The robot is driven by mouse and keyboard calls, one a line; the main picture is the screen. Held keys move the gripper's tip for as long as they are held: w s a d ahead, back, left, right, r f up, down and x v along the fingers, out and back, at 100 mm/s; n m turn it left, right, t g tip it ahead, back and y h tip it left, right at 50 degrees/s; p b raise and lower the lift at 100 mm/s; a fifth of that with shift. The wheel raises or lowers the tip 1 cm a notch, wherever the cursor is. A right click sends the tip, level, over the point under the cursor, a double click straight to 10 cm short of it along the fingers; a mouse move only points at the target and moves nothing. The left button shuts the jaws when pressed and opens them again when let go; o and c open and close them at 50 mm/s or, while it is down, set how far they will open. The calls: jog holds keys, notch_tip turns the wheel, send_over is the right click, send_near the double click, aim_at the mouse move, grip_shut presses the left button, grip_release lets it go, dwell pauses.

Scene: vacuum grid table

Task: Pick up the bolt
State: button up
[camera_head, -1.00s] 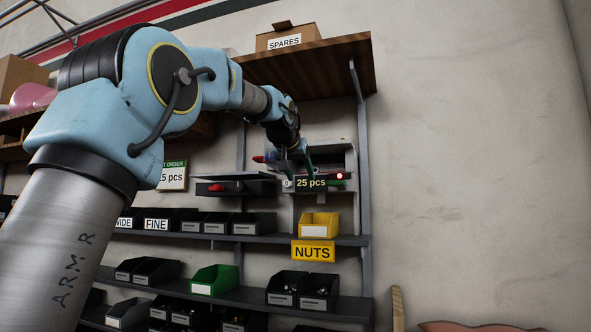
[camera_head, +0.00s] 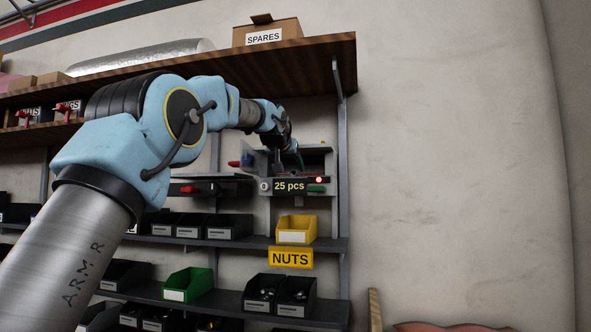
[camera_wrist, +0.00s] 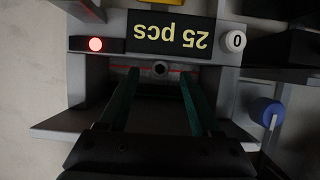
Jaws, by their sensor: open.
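A small dark round piece with a paler centre (camera_wrist: 160,69), which may be the bolt, sits in the grey counting unit (camera_wrist: 75,123) below its "25 pcs" display in the wrist view. I cannot make out its full shape. My gripper (camera_wrist: 159,82) is open, with its two green fingers pointing into the unit. The piece appears between the fingertips, with gaps on both sides; its depth relative to them is unclear. In the head view my gripper (camera_head: 298,160) is at the unit's opening, and the bolt cannot be made out there.
The display (camera_head: 289,186) has a lit red lamp (camera_head: 319,180). A blue knob (camera_wrist: 265,110) sticks out beside the unit. The yellow bin (camera_head: 296,230) stands on the shelf below, above a "NUTS" label. A wooden shelf (camera_head: 200,70) runs overhead. Bare wall lies to the right.

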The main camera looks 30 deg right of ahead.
jog(key=shift+p+x, duration=0.35)
jog(key=shift+x, duration=0.7)
grip_shut()
